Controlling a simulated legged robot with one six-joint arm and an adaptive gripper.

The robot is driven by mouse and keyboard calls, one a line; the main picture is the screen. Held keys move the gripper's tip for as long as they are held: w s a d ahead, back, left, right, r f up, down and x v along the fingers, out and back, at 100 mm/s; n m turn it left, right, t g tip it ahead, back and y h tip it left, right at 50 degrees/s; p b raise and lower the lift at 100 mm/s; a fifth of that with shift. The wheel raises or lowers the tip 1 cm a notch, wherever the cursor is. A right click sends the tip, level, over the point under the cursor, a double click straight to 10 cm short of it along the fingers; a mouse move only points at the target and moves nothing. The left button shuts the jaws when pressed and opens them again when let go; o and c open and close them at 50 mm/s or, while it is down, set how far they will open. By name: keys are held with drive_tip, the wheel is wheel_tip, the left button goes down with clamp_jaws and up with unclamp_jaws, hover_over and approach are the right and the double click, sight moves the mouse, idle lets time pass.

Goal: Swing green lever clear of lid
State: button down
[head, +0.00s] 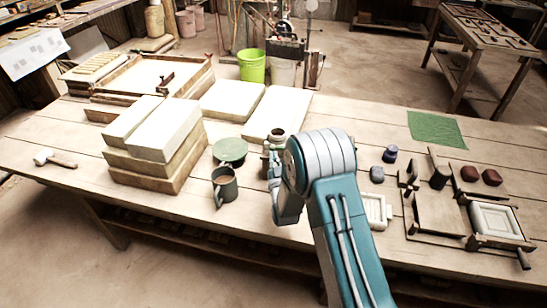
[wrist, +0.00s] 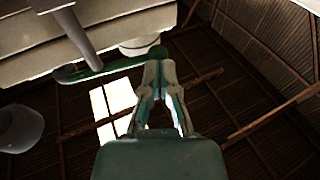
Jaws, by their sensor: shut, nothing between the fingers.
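In the wrist view, a slim green lever (wrist: 110,66) runs across the upper left, with a rounded end close to my fingertips. My gripper (wrist: 160,66) is shut and empty, its tips at that rounded end; I cannot tell whether they touch. A grey rod (wrist: 80,38) crosses the lever. A pale round part (wrist: 140,47) lies behind the lever's right end; I cannot tell whether it belongs to the lid. In the head view, my gripper (head: 277,190) is partly hidden by my arm, and I cannot make out the lever there.
A mug (head: 226,188) and a round green disc (head: 230,150) stand left of my gripper. Pale stacked blocks (head: 165,130) are farther left. A small white tray (head: 376,210) and wooden frames (head: 438,212) lie to the right. A green mat (head: 436,130) lies at the back right.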

drive_tip(key=shift+w, duration=0.1)
drive_tip(key=shift+w+a, duration=0.3)
drive_tip(key=shift+w, duration=0.4)
